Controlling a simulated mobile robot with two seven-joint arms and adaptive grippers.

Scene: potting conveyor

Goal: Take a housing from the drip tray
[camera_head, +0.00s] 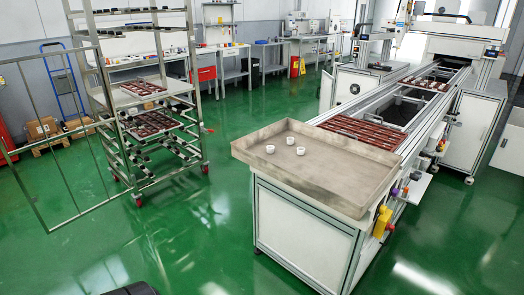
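The drip tray (330,191) is a wide, shallow metal tray with a raised rim at the near end of the conveyor. The rest of the tray floor is bare. Neither of my grippers is in view.
The conveyor (430,107) runs back to a machine, with a dark red panel (362,131) just behind the tray. A wheeled rack (155,100) with an open wire door (58,140) stands at the left. Green floor (200,235) lies clear between rack and conveyor.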

